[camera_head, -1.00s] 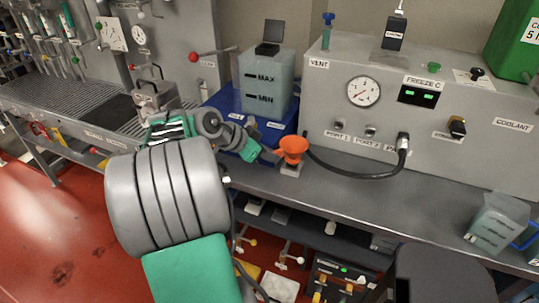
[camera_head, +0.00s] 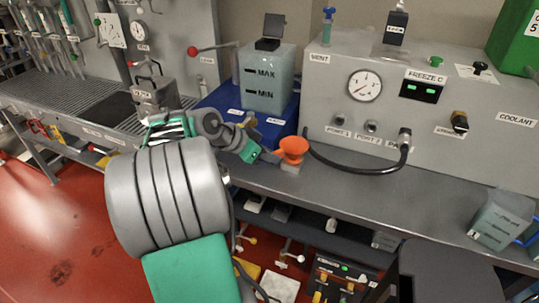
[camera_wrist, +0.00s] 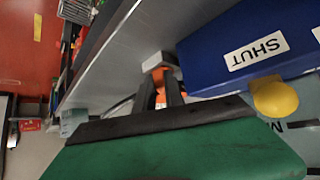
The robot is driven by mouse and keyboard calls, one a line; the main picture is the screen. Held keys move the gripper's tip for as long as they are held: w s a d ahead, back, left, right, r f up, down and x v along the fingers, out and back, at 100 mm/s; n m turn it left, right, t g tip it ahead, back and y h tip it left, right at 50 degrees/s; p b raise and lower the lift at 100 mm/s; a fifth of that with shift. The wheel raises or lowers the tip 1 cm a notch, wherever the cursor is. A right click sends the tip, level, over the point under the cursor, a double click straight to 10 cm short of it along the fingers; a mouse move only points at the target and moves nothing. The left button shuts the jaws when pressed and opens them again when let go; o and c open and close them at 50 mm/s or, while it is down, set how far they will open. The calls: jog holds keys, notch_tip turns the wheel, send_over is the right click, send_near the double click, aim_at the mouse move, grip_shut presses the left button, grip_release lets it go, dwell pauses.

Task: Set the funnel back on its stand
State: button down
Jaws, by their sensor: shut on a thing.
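The orange funnel (camera_head: 292,148) is upright at the front edge of the grey bench. My gripper (camera_head: 270,156) comes from the left and is shut on the funnel. The small pale block of the stand (camera_head: 290,168) is directly below the funnel. In the head view the funnel overlaps the block's top, and I cannot tell whether it is seated. In the wrist view the dark fingers (camera_wrist: 166,90) close around the orange funnel (camera_wrist: 158,76), with the pale stand block (camera_wrist: 158,61) beyond. The funnel's spout is hidden.
A blue box (camera_head: 270,132) bearing a MAX/MIN tank (camera_head: 268,80) stands just behind my gripper. A black hose (camera_head: 350,170) curves close to the funnel's right. The grey gauge panel (camera_head: 330,95) stands behind. The bench right of the hose is mostly clear.

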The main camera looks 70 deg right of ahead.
jog(key=shift+f, duration=0.15)
jog(key=c, duration=1.3)
grip_release()
jog(key=shift+c, duration=0.2)
